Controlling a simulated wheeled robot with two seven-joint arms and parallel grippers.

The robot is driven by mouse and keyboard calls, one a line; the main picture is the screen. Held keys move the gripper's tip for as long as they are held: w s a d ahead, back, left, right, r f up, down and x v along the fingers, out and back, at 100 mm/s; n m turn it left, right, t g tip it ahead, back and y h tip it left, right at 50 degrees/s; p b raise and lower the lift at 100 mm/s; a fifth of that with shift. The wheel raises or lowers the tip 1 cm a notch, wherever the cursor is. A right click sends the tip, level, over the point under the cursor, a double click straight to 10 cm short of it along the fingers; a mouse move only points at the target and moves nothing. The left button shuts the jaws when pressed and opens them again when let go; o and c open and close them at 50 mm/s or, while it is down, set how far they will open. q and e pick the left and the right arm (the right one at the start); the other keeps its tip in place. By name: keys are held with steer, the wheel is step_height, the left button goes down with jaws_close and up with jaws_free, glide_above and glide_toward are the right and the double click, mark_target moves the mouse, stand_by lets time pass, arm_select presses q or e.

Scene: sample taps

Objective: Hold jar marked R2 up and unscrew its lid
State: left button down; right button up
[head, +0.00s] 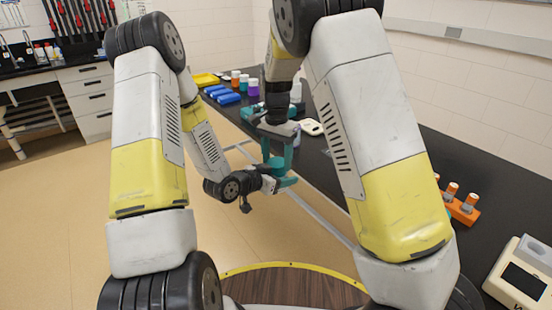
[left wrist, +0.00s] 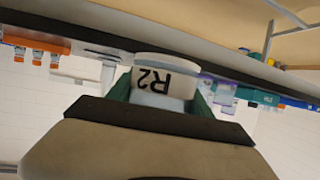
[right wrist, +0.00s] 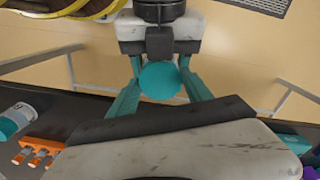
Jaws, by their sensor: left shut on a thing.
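In the head view my right gripper (head: 276,122) is above the left one, and the jar is mostly hidden.
The dark bench (head: 400,175) runs along the right. It carries an orange rack (head: 462,210) of tubes, a device with a screen (head: 522,280), blue bins (head: 226,97) and several bottles. A white jar with a teal lid (right wrist: 14,122) stands by the rack. Floor left is clear.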

mark_target(276, 162)
steer(key=shift+a, duration=0.2)
steer(key=shift+c, duration=1.4)
steer(key=shift+a+r+n, duration=0.15)
steer(key=shift+a+n, duration=0.05)
steer(key=shift+n, duration=1.4)
steer(key=o, duration=1.5)
steer(key=shift+o, duration=0.2)
steer(key=shift+d+r, duration=0.15)
steer(key=shift+r, duration=1)
steer(key=shift+d+r, duration=0.1)
steer(key=shift+r, duration=1)
steer(key=shift+c, duration=0.2)
steer(key=r+m, duration=0.2)
steer(key=m, duration=0.1)
steer(key=shift+d+r, duration=0.3)
steer(key=shift+r, duration=0.1)
steer(key=shift+f, duration=3.8)
